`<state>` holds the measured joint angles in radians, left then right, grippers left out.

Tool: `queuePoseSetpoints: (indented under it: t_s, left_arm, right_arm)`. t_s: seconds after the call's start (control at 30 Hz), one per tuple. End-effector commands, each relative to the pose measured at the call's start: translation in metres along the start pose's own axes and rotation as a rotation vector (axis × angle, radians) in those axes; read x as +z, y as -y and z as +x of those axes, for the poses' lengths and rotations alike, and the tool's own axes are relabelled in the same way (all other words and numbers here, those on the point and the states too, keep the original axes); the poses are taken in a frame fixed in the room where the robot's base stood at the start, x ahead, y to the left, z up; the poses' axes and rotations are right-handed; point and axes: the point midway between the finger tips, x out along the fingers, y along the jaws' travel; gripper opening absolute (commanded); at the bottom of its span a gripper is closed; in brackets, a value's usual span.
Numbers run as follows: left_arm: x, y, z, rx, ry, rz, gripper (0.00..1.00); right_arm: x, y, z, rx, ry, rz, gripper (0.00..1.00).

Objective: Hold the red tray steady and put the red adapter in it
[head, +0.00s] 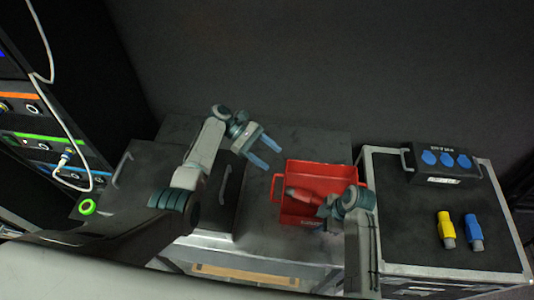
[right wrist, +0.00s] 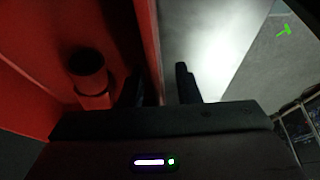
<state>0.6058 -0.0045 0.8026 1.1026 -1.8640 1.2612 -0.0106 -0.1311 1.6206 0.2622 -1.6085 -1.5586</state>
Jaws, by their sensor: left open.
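The red tray (head: 330,170) stands on the dark case top in the middle of the head view. The red adapter (head: 302,195) shows within the tray's outline, and its round dark end (right wrist: 88,70) shows beside the tray wall in the right wrist view. My left gripper (head: 268,154) is open and empty, above and left of the tray's left handle, apart from it. My right gripper (head: 323,211) is at the tray's front right. In the right wrist view its fingers stand apart on either side of the tray wall (right wrist: 148,40), with a gap visible beside the wall.
A silver-edged case (head: 405,230) at the right carries a blue-socket box (head: 443,163), a yellow connector (head: 445,228) and a blue connector (head: 473,230). A rack with a hanging white cable (head: 70,130) stands at the left. The case top behind the tray is clear.

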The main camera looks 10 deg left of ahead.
Motion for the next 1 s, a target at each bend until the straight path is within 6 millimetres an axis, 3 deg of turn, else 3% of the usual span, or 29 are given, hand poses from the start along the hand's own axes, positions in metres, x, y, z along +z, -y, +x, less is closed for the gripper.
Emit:
queuePoseSetpoints:
  t_s: [0.5,0.7,1.0]
  left_arm:
    - [0.0,0.0,0.0,0.0,0.0,0.0,0.62]
    - [0.0,0.0,0.0,0.0,0.0,0.0,0.62]
    - [0.0,0.0,0.0,0.0,0.0,0.0,0.62]
  right_arm:
    - [0.0,-0.001,-0.098,0.005,0.002,-0.001,0.3]
    - [0.0,0.0,-0.113,0.002,0.002,0.0,0.3]
    - [0.0,0.0,-0.114,0.001,0.001,0.0,0.3]
